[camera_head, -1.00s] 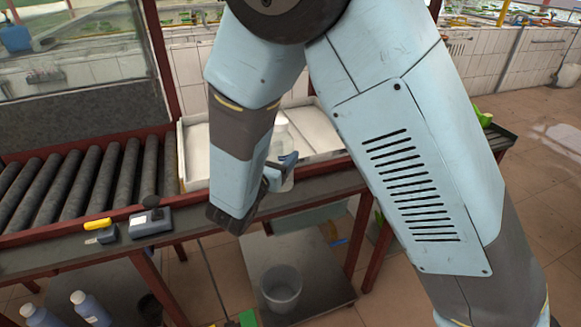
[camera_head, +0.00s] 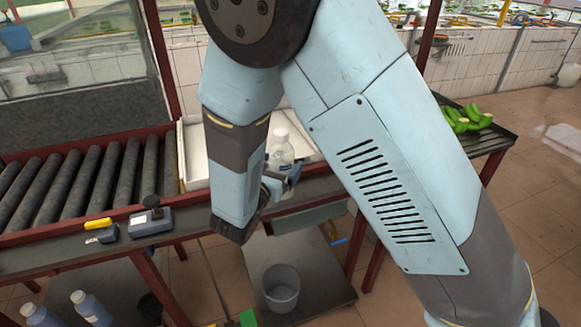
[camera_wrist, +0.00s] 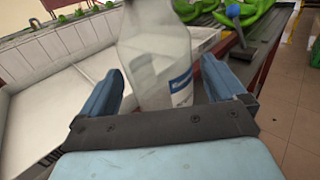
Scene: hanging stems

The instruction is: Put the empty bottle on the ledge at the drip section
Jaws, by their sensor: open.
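A clear, empty-looking bottle (camera_head: 282,152) with a white cap and blue-and-white label stands at the ledge by the white tray, partly behind my gripper. In the wrist view the bottle (camera_wrist: 160,60) looks upright between my two blue fingers, its top cut off by the frame. My gripper (camera_wrist: 165,88) is open, with a gap visible on the left side of the bottle; contact on the right cannot be told. In the head view my gripper (camera_head: 287,178) is at the bottle's lower part, which it hides. The dark ledge (camera_head: 190,222) runs along the front of the rollers and tray.
The white tray (camera_head: 194,160) lies behind the bottle, with black rollers (camera_head: 100,180) to its left. Grey devices (camera_head: 152,220) sit on the ledge. Green bananas (camera_head: 466,118) lie on a dark stand at right. A bucket (camera_head: 281,288) and blue bottles (camera_head: 90,308) are below.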

